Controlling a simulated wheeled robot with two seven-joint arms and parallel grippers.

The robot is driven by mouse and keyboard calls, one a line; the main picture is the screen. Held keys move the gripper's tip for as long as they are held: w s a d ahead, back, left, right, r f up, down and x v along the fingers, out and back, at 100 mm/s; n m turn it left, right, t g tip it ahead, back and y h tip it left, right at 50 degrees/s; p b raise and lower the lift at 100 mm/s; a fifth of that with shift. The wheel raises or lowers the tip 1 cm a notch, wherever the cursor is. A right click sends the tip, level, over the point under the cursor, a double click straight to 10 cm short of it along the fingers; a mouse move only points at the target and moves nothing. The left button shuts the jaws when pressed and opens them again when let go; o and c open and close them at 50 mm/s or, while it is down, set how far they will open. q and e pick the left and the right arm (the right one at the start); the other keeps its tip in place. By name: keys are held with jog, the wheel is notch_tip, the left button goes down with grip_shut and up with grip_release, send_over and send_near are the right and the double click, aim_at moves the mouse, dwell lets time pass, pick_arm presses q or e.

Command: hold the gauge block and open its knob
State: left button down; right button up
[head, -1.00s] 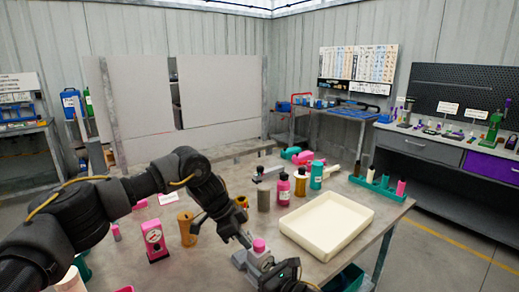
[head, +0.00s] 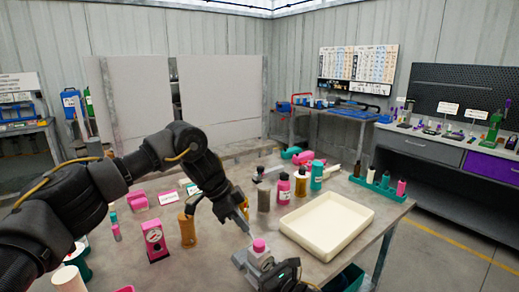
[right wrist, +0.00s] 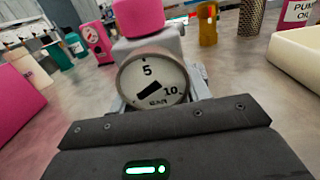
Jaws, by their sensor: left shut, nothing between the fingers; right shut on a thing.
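The gauge block is a light grey body (head: 240,260) with a pink knob (head: 259,246) on top, near the front of the table. In the right wrist view its round dial (right wrist: 152,82) reads 5 and 10 and faces the camera, with the pink knob (right wrist: 148,18) above it.
A cream tray (head: 325,226) lies right of the block. Several bottles stand behind it, with a pink bottle (head: 284,190) among them. A pink gauge-faced block (head: 154,240) and an amber cylinder (head: 187,230) stand to the left. A teal rack (head: 378,188) is at the right edge.

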jog(key=o, duration=1.4)
